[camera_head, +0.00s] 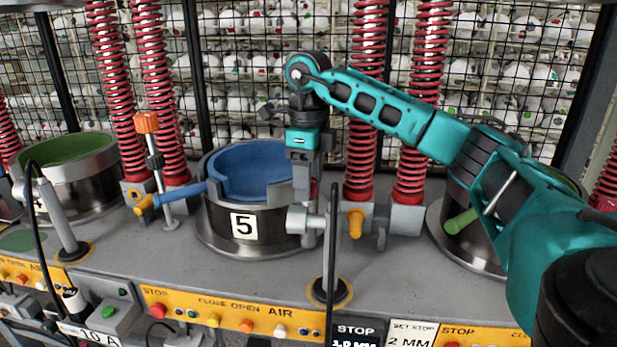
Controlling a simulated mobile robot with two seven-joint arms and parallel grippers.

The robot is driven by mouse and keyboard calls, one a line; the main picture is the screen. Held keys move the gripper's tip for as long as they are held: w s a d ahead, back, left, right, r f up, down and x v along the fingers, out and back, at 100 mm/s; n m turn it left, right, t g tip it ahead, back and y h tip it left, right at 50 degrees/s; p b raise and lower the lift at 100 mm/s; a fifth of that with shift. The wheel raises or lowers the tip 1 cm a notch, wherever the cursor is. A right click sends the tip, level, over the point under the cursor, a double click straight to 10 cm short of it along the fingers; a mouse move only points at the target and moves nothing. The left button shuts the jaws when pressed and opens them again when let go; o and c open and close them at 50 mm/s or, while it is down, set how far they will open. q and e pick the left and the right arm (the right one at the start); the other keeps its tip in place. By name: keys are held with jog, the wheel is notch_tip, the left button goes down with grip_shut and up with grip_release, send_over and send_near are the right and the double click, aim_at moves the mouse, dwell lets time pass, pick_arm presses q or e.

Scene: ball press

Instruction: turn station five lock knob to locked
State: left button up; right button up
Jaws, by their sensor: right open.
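Station five is a round steel pot (285,237) with a blue inside and a "5" plate (244,225). An orange knob (356,223) hangs on a grey block to its right; no lock label is readable on it. A second yellow-orange knob (146,204) sits at the left, by the blue handle (181,193). My right gripper (305,185) points down at the pot's right rim, left of the orange knob and apart from it. It is open; its fingertips are partly hidden by the post fitting. My left gripper is out of view.
Red springs (368,100) rise behind the grey blocks. A button panel (240,312) runs along the front. A green-lined pot (70,150) is at the left.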

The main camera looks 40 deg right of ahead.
jog(key=c, duration=1)
jog(key=shift+c, duration=0.2)
jog(key=shift+m, duration=0.3)
jog(key=m, duration=1.2)
jog(key=shift+m, duration=0.6)
jog(key=o, duration=1)
jog(key=shift+o, duration=0.2)
